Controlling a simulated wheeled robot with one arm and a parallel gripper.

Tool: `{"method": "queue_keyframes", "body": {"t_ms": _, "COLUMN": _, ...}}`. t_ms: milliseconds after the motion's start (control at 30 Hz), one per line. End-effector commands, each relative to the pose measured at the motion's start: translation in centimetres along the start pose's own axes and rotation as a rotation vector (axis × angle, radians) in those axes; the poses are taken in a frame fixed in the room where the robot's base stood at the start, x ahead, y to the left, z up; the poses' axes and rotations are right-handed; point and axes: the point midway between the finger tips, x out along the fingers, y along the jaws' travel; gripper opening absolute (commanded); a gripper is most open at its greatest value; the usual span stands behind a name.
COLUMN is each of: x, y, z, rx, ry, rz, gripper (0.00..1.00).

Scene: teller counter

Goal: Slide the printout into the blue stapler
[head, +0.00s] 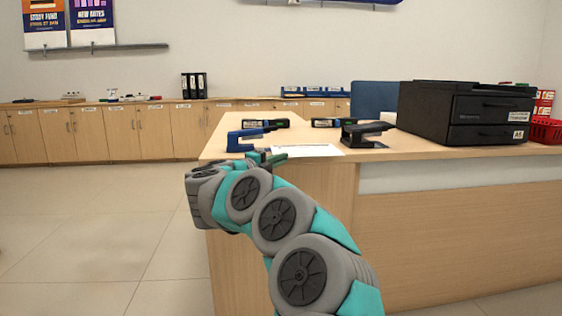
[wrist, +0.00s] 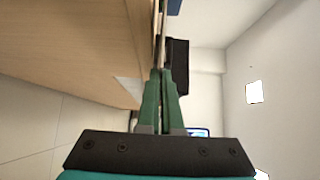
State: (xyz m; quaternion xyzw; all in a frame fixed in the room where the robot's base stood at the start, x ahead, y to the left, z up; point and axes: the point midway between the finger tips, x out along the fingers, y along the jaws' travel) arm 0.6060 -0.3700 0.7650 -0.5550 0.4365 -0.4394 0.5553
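The blue stapler (head: 245,138) stands on the counter near its left end. The printout (head: 312,150) is a white sheet at the counter's front edge, to the right of the blue stapler and roughly level. My gripper (head: 275,158) is at the sheet's left front corner, just in front of and right of the blue stapler. In the wrist view its green fingers (wrist: 162,85) are nearly together, with a thin edge-on line between them that looks like the sheet. The sheet's far edge lies apart from the stapler's jaw as far as I can tell.
A black stapler (head: 366,134) stands right of the printout. Two dark labelled devices (head: 265,123) (head: 335,122) sit behind. A black drawer unit (head: 466,112) and a red basket (head: 545,130) are further right on the counter (head: 440,160).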

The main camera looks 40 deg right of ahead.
Motion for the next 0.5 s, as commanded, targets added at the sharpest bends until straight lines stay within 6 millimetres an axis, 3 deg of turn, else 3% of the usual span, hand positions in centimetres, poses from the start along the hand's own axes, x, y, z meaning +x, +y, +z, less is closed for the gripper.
{"method": "queue_keyframes", "body": {"t_ms": 367, "x": 2.4, "y": 0.1, "z": 2.4, "rx": -0.002, "ry": 0.002, "rz": -0.001, "gripper": 0.0}}
{"method": "queue_keyframes", "body": {"t_ms": 500, "x": 1.2, "y": 0.2, "z": 3.5, "rx": -0.003, "ry": -0.004, "rz": 0.0, "gripper": 0.0}}
